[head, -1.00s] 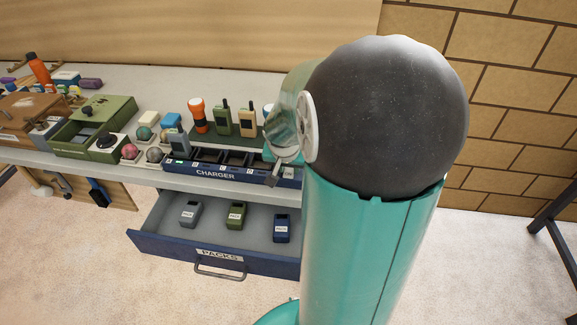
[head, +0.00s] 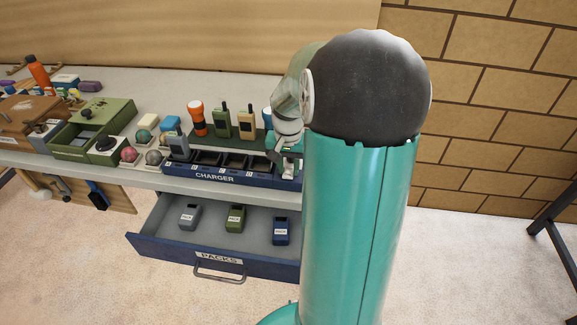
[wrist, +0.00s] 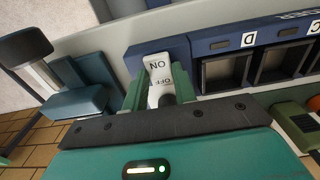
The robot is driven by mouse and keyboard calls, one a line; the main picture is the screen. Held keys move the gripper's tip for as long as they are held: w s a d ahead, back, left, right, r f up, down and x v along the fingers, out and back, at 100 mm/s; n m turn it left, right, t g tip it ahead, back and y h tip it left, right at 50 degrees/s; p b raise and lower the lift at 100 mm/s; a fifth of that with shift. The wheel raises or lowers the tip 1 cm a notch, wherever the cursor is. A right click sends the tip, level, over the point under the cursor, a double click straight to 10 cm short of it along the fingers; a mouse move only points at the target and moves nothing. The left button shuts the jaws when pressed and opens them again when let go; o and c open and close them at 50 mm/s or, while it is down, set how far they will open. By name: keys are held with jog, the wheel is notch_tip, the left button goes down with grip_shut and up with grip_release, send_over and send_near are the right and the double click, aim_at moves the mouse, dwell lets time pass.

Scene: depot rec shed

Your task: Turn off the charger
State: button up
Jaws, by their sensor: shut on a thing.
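The dark blue charger (head: 215,177) sits at the front edge of the bench, with a row of open bays. Its white rocker switch (wrist: 158,68), marked ON and OFF, is at its right end in the head view. In the wrist view ON is farther from my gripper's body and OFF is nearer. My gripper (wrist: 157,92) is shut on the switch, one finger at each side. In the head view my gripper (head: 287,152) is at the charger's right end and the switch is hard to make out. A dark round part covers some of the switch near OFF.
Below the charger an open drawer (head: 150,241) marked PACKS holds three packs. Behind the charger stand an orange torch (head: 196,118) and radios (head: 222,121). Left are balls and a green box (head: 75,140). In the wrist view a dark teal object (wrist: 80,98) lies close beside my gripper.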

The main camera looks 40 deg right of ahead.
aim_at(288, 173)
jog(key=o, duration=1)
jog(key=shift+d, duration=0.1)
jog(key=shift+c, duration=0.2)
notch_tip(288, 173, up, 14)
jog(key=shift+a, duration=0.2)
jog(key=shift+s+f, duration=0.1)
jog(key=s+a+n+t, duration=0.2)
jog(key=s+a+n, duration=0.3)
jog(key=a, duration=0.8)
jog(key=s+a+r+n+t, duration=0.1)
jog(key=s+a+n+t, duration=0.2)
jog(key=a, duration=1)
jog(key=shift+s+a+r+n, duration=0.25)
jog(key=shift+s+a+n, duration=0.1)
jog(key=shift+s+n, duration=0.85)
